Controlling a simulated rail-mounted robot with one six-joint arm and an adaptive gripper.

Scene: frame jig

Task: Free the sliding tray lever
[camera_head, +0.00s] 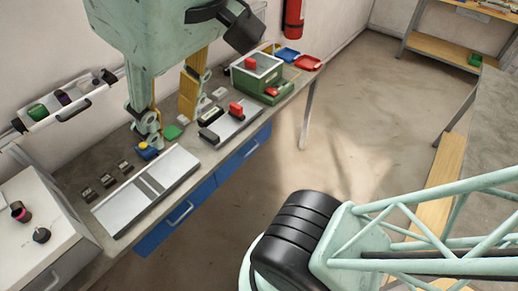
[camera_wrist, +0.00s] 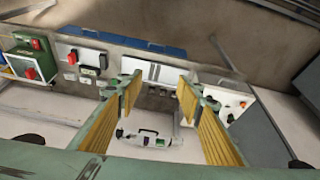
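My gripper (camera_head: 168,128) is open and empty over the back of the bench, its two yellow-padded fingers wide apart. In the wrist view the fingertips (camera_wrist: 159,92) frame a light slotted plate (camera_wrist: 156,72), which lies beyond them on the bench. This plate (camera_head: 150,188) is at the front left of the head view. A grey plate (camera_head: 240,114) carries a red block (camera_head: 236,109) and a black block (camera_head: 208,136). Behind it stands a green fixture (camera_head: 246,84) with red parts; it also shows in the wrist view (camera_wrist: 35,60). I cannot tell which part is the tray lever.
A small blue-and-yellow piece (camera_head: 147,151) and a green block (camera_head: 172,132) lie near the fingers. Several dark clips (camera_head: 106,180) line the bench. A white cabinet (camera_head: 35,225) stands left. Red (camera_head: 308,62) and blue (camera_head: 287,56) trays sit at the far end.

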